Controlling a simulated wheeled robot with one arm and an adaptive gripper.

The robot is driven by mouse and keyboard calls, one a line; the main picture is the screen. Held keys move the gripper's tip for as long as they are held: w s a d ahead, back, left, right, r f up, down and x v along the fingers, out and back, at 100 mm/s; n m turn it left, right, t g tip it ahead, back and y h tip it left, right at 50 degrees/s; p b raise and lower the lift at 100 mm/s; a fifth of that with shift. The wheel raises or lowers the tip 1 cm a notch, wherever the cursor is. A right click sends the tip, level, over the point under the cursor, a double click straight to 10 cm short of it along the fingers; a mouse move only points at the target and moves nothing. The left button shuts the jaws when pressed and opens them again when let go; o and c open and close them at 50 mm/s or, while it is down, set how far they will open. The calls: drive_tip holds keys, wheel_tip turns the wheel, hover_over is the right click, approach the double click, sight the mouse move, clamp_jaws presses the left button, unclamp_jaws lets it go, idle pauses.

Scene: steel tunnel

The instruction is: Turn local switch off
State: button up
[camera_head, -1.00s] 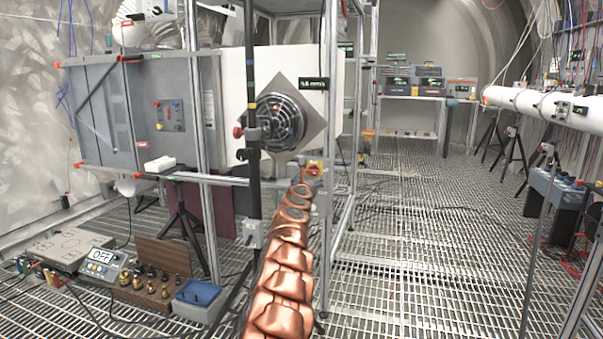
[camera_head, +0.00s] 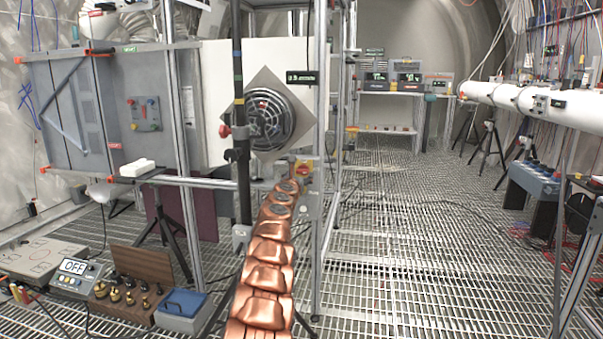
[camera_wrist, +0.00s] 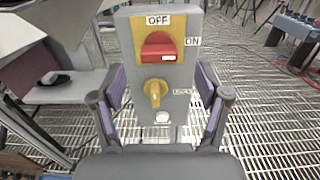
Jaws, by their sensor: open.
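A grey switch box (camera_wrist: 160,60) fills the middle of the wrist view. On its yellow plate sits a red rotary switch (camera_wrist: 158,47), its handle lying sideways with a white mark at its right end. An OFF label is above it and an ON label to its right. Below is a yellow knob (camera_wrist: 155,92), standing upright, with a small blurred label at its right. My gripper (camera_wrist: 161,84) is open, with one purple-padded finger on each side of the box's lower part. I cannot tell whether they touch it. The box (camera_head: 303,172) also shows small beyond my arm in the head view.
A metal frame post (camera_head: 322,200) stands just right of the box, and a dark pole (camera_head: 240,130) stands left. A round fan (camera_head: 268,122) is behind. An OFF display unit (camera_head: 75,278) and a blue-lidded box (camera_head: 182,306) lie at lower left.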

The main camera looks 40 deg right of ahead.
sight(301, 172)
drive_tip(key=shift+x, duration=0.8)
drive_tip(key=shift+w+d, duration=0.25)
drive_tip(key=shift+d, duration=0.1)
drive_tip(key=shift+w+d+r+p, duration=0.25)
drive_tip(key=shift+d+p, duration=0.2)
drive_tip(key=shift+p, duration=0.1)
drive_tip(key=shift+w+d+f+p, duration=0.15)
drive_tip(key=shift+w+d+p, duration=0.2)
drive_tip(key=shift+w+d, duration=0.2)
drive_tip(key=c, duration=1.2)
drive_tip(key=shift+o, duration=0.2)
